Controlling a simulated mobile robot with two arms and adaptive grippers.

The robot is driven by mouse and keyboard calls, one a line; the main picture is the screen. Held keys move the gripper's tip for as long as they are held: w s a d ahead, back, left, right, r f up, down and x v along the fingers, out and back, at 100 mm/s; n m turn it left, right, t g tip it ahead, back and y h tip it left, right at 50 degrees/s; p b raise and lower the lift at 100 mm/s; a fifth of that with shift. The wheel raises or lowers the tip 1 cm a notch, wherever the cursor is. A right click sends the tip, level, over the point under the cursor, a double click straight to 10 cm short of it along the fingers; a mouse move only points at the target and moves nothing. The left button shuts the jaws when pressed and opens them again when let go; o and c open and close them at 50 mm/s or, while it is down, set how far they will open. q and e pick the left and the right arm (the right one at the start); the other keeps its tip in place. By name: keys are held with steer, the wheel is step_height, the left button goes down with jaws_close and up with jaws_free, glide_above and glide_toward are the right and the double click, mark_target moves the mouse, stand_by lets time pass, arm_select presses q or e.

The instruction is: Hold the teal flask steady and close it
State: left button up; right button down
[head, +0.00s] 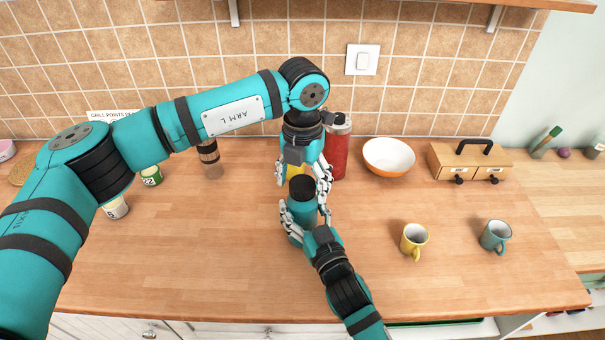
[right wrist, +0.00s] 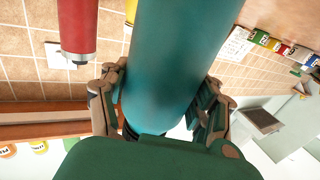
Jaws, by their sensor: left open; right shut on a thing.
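The teal flask (head: 293,226) stands upright near the middle of the counter, with a black lid (head: 302,188) on top. I cannot tell how tightly the lid sits. My right gripper (head: 305,212) is shut around the flask's body. The right wrist view shows the teal body (right wrist: 178,55) filling the space between the fingers. My left gripper (head: 303,180) points down from above, open, its fingers on either side of the lid. I cannot tell whether they touch it.
A red flask (head: 338,155) stands close behind, with a partly hidden yellow thing beside it. A white-and-orange bowl (head: 388,157), a wooden drawer box (head: 470,162), a yellow mug (head: 413,240) and a teal mug (head: 494,236) are to the right. A brown-banded jar (head: 209,157) stands left.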

arm_select(q)
steer(key=c, duration=1.2)
steer(key=m, duration=1.1)
steer(key=o, duration=1.3)
step_height(320, 180, up, 12)
steer(key=shift+r, duration=0.1)
